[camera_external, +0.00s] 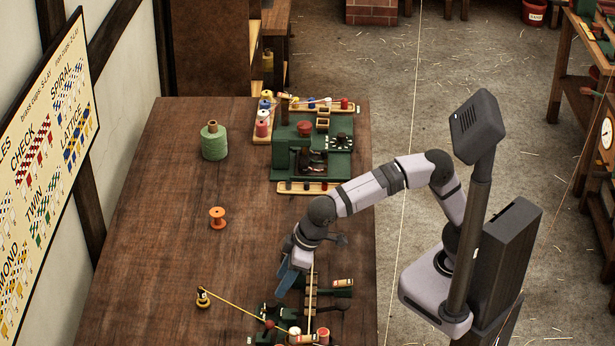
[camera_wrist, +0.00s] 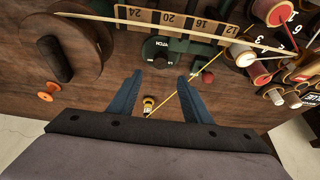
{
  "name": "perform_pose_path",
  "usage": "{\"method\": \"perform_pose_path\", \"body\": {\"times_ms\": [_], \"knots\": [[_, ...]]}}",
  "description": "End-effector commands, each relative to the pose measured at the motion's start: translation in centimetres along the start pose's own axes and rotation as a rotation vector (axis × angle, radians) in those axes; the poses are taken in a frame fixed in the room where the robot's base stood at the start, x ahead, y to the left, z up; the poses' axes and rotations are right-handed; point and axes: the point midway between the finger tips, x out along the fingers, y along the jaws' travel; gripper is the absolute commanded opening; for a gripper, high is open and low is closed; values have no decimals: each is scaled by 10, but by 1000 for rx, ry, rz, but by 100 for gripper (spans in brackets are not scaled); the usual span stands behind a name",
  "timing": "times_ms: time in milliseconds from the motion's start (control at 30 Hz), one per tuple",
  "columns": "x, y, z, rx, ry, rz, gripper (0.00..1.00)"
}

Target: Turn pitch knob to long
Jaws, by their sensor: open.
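In the wrist view a dark green mount with a small white-lettered label (camera_wrist: 168,43) lies just beyond my gripper (camera_wrist: 160,78). The lettering is too small to read surely, so I cannot tell whether this is the pitch knob or how it is set. A wooden strip with numbers (camera_wrist: 150,17) runs behind it. My gripper is open and empty, its two blue fingers spread short of the mount. In the external view my gripper (camera_external: 289,277) hangs over the near green rope device (camera_external: 268,311), hiding part of it.
A yellow cord runs from a small brass post (camera_external: 203,298) to the near device. A larger green machine (camera_external: 283,150) with spools and a dial stands at the back. A green spool (camera_external: 214,142) and an orange spool (camera_external: 217,217) stand left. Bare tabletop (camera_external: 160,230) lies left of them.

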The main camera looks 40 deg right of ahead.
Motion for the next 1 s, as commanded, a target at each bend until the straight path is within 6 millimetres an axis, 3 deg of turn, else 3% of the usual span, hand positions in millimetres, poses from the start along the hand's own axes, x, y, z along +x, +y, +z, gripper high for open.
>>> {"method": "perform_pose_path", "body": {"times_ms": [367,800,1000], "knots": [[17,0,5,0,-1,0,45],[68,0,5,0,-2,1,45],[82,1,5,0,0,0,45]]}}
